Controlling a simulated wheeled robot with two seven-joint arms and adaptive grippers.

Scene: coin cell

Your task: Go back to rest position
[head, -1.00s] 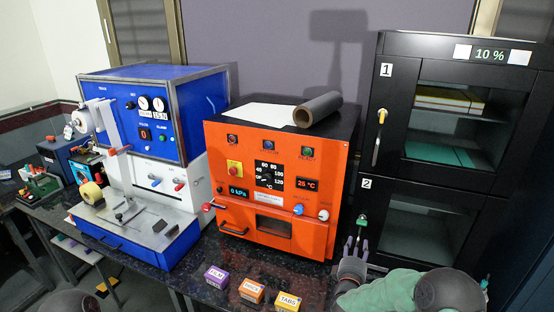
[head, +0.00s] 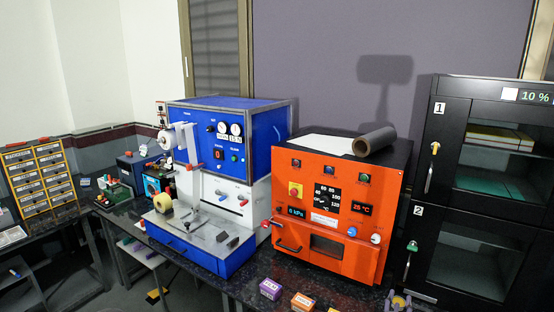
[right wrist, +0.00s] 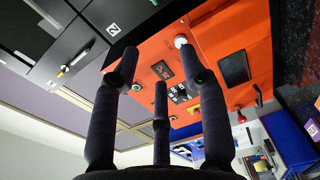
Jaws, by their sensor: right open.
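The fingers look apart from both. My left gripper is not in view.
The orange oven (head: 335,255) stands on the dark bench beside the blue machine (head: 215,258). The black cabinet (head: 460,210) is at the right. Small purple (head: 270,289) and orange (head: 302,302) boxes lie at the bench front. A yellow drawer rack (head: 42,178) stands far left.

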